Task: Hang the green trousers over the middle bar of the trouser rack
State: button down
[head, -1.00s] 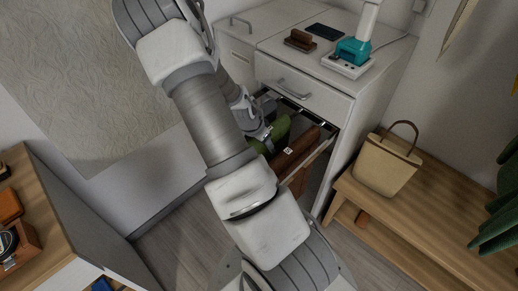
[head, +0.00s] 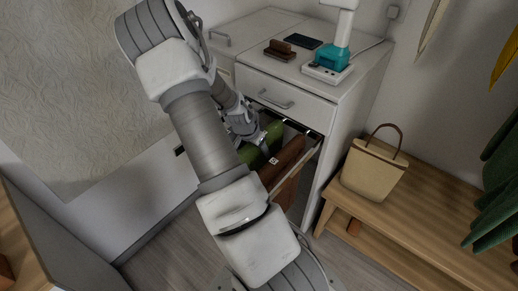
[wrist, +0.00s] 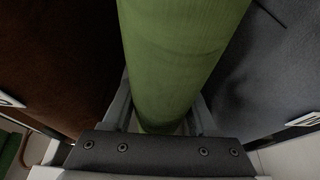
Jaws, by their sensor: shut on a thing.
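The green trousers (head: 262,146) are in the pull-out trouser rack (head: 308,163) below the drawer of the white cabinet. In the wrist view the green trousers (wrist: 185,50) form a thick fold running between my fingers. My gripper (wrist: 160,118) is shut on them. In the head view my gripper (head: 258,138) is at the rack, partly hidden by my arm. Brown trousers (head: 286,163) hang to the right of the green ones. The wrist view shows brown cloth (wrist: 55,60) on the left and dark grey cloth (wrist: 255,80) on the right. The middle bar is hidden, so I cannot tell whether the green cloth rests on it.
The white cabinet (head: 345,105) carries a teal and white device (head: 330,62), a brown brush (head: 280,50) and a dark flat item (head: 303,41). A wooden bench (head: 430,205) with a beige bag (head: 374,168) stands at the right. Open floor lies below the rack.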

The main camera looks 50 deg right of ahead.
jog(key=shift+c, duration=0.5)
grip_release()
jog(key=p+v, duration=0.6)
jog(key=v, duration=1.1)
jog(key=shift+r, duration=0.3)
